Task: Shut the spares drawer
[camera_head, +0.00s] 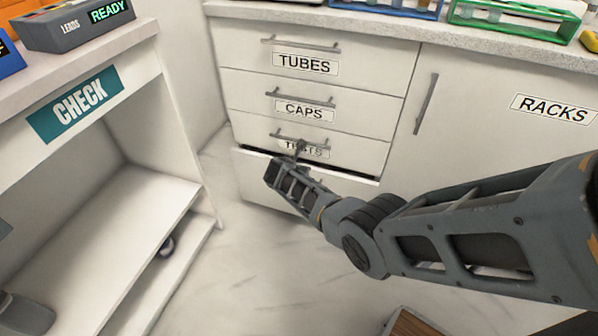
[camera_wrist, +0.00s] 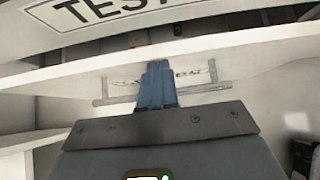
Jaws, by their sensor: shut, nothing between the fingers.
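The bottom drawer (camera_head: 250,184) of the white cabinet stands partly open, with a dark gap above its front, under the TESTS drawer (camera_head: 361,152). I take it to be the spares drawer; my arm hides its label in the head view. In the wrist view its front (camera_wrist: 50,87) shows a bar handle (camera_wrist: 213,89) and a partly covered, unreadable label. My gripper (camera_head: 300,150) is shut and empty at the drawer front. In the wrist view the gripper (camera_wrist: 157,66) overlaps the front beside the handle; I cannot tell whether it touches.
The TUBES drawer (camera_head: 240,48) and CAPS drawer (camera_head: 245,92) above look shut. The RACKS door (camera_head: 480,110) is at right. A shelf unit with a CHECK sign (camera_head: 75,105) stands at left. Clear pale floor (camera_head: 265,265) lies in front. Small coloured things (camera_wrist: 177,30) show inside the open drawer.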

